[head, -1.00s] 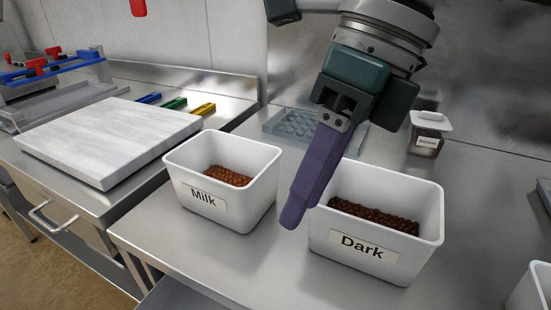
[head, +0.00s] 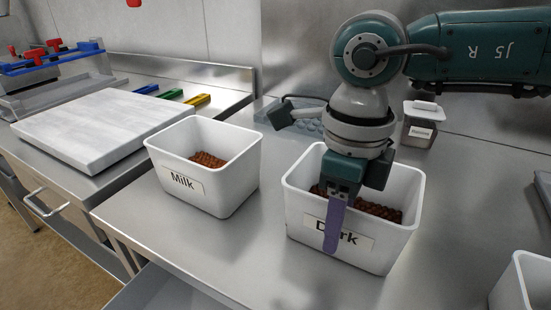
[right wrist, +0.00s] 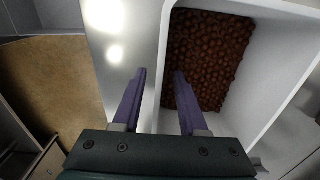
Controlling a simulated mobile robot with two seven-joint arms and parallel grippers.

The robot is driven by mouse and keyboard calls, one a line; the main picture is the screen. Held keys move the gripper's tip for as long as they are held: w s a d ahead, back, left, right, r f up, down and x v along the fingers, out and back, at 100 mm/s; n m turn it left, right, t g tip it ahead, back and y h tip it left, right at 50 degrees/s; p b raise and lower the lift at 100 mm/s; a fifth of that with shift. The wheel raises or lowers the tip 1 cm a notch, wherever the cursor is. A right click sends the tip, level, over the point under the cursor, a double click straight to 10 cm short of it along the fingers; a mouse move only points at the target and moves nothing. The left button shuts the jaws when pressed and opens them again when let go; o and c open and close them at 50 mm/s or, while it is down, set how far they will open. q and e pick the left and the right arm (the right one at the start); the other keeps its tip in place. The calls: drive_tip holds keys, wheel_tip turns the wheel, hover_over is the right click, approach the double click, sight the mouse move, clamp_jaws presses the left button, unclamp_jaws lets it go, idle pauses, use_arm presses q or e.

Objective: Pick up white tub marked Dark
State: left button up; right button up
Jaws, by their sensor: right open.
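The white tub marked Dark (head: 300,215) stands upright on the steel counter with dark brown pieces inside. My right gripper (head: 334,228) is at its front wall, pointing down, open and empty. One purple finger hangs in front of the wall and covers part of the label; the other is hidden in the head view. In the right wrist view, the tub's wall (right wrist: 160,50) runs between the two spread fingers (right wrist: 160,78). One finger is on the outer side and one over the brown pieces (right wrist: 210,60). My left gripper is not in view.
A white tub marked Milk (head: 230,190) stands to the left. A small labelled container (head: 420,128) and a grey moulded tray (head: 305,120) are behind. Another white tub (head: 515,285) is cut off at the lower right. A white slab (head: 85,130) lies on the left counter.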

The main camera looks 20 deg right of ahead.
drive_tip(key=shift+f, duration=0.2)
clamp_jaws()
idle(1.3)
